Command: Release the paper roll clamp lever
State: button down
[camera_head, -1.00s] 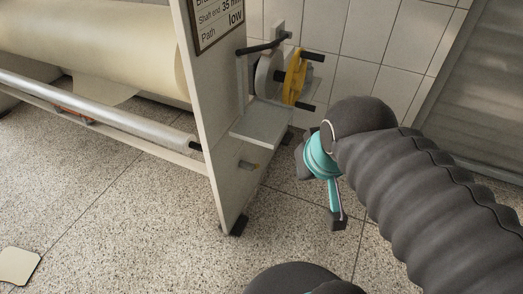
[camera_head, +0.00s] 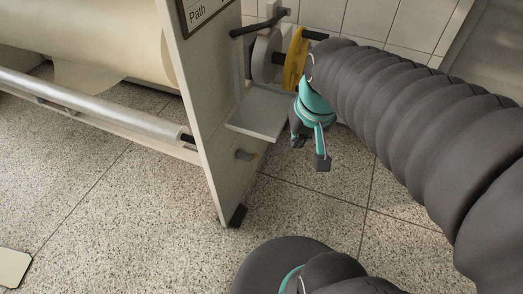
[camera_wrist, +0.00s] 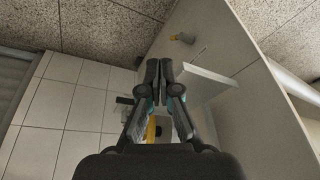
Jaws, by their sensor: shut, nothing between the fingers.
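The paper roll (camera_head: 95,38) is a large cream cylinder at the left of the head view, held at a grey side panel (camera_head: 205,120). A dark lever bar (camera_head: 262,24) with a bent end sits at the panel's top right. A yellow handwheel (camera_head: 294,62) with dark pegs is below and right of it; part of it shows in the wrist view (camera_wrist: 152,130). My gripper (camera_head: 309,152) hangs below and right of the wheel, beside the small shelf, apart from the lever. In the wrist view its fingers (camera_wrist: 158,70) are together and empty.
A tiled wall (camera_head: 390,20) stands behind. A metal bar (camera_head: 90,105) runs below the roll.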

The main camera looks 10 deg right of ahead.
jog(key=w+d+f+n+y+b, duration=0.2)
jog(key=w+d+f+y, duration=0.1)
jog(key=w+f, duration=0.5)
jog(key=w+d+f+n+y+b, duration=0.2)
jog(key=w+f+y, duration=0.3)
jog(key=w+f, duration=0.4)
jog(key=w+d+f+n+y+b, duration=0.3)
jog(key=w+d+f+y+b, duration=0.1)
jog(key=w+f, duration=0.5)
notch_tip(320, 180, down, 2)
jog(key=shift+d+f+g+y, duration=0.1)
jog(key=shift+d+g+y, duration=0.3)
jog(key=shift+d+y, duration=0.1)
jog(key=shift+w+a, duration=0.1)
jog(key=shift+a, duration=0.05)
jog(key=s+f+x, duration=0.1)
jog(key=s+x, duration=0.1)
jog(key=x, duration=1)
jog(key=shift+f+b, duration=0.35)
jog(key=shift+f, duration=0.2)
jog(key=shift+s, duration=0.1)
